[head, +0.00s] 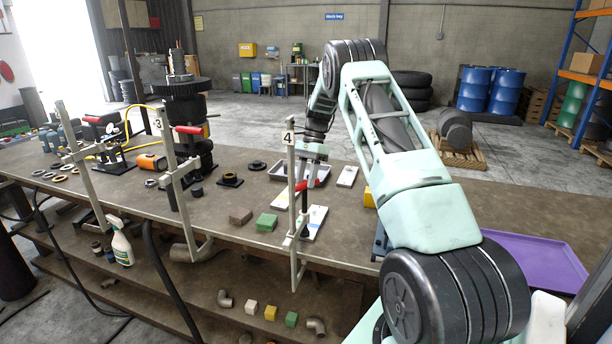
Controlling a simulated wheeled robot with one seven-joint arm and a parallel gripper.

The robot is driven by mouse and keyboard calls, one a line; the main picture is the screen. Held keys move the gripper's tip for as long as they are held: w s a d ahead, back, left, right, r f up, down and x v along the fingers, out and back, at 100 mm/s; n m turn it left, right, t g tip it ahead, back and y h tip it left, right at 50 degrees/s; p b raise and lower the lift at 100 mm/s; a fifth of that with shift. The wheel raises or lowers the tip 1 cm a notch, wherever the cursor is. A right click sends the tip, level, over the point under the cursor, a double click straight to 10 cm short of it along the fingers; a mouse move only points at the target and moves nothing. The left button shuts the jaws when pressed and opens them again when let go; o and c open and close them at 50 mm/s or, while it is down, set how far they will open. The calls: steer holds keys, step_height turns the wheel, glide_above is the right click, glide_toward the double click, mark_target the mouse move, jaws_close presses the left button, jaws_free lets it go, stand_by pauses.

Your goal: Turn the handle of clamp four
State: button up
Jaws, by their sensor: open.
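Clamp four (293,215) is a grey metal bar clamp on the front edge of the workbench. A white tag with a "4" sits at the top of its upright bar. Its handle (301,186) is a short red grip beside the bar. My gripper (305,177) reaches down from my arm just behind the bar and is over or around the top of the handle. The gripper is open. The bar and tag partly hide the fingers, so I cannot tell whether they touch the handle.
Clamp three (172,185) stands to the left with its red handle out to the side. A grey tray (262,168) lies behind, and a purple tray (530,257) lies at the right.

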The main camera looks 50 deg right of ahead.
steer(key=shift+f, duration=0.15)
jaws_close()
